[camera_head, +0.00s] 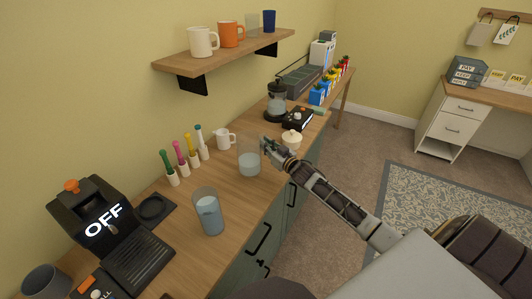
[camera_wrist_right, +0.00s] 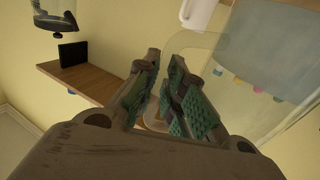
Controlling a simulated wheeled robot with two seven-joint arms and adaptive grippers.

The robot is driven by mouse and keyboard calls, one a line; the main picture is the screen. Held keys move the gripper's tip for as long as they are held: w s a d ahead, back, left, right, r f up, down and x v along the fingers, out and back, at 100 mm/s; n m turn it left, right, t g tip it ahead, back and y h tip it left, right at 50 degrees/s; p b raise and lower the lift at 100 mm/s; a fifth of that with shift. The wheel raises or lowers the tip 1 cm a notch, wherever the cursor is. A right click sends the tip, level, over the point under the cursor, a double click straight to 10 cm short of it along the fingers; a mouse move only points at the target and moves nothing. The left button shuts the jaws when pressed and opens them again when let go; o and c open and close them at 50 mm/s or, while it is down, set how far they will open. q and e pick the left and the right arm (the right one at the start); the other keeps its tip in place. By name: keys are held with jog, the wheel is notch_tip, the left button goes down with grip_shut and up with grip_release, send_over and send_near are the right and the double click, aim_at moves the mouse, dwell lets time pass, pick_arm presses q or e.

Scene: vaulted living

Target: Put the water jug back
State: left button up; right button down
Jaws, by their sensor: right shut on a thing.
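The water jug (camera_head: 248,157) is clear, with water low inside, and is upright at the counter's right edge in the head view. I cannot tell whether its base touches the counter. My right gripper (camera_head: 270,149) reaches in from the right and is shut on the jug at its right side. In the wrist view the fingers (camera_wrist_right: 164,98) are close together beside the jug's large clear wall (camera_wrist_right: 245,75). A drinking glass (camera_head: 208,214) with water stands on the counter, nearer to me. My left gripper is not in view.
Colored-handled utensils (camera_head: 185,156) line the wall. A shelf (camera_head: 220,50) with mugs hangs above.

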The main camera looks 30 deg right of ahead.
jog(key=shift+r, duration=0.2)
jog(key=shift+f, duration=1.95)
jog(key=c, duration=1.9)
grip_release()
jog(key=shift+f, duration=0.2)
jog(key=shift+c, duration=0.2)
jog(key=o, duration=0.4)
jog(key=shift+r, duration=0.15)
jog(key=shift+s, duration=0.15)
jog(key=shift+s+d, duration=0.25)
jog(key=shift+s, duration=1.7)
jog(key=shift+s+d, duration=0.3)
jog(key=shift+s, duration=1.6)
jog(key=shift+s+d, duration=0.25)
jog(key=shift+s, duration=1.7)
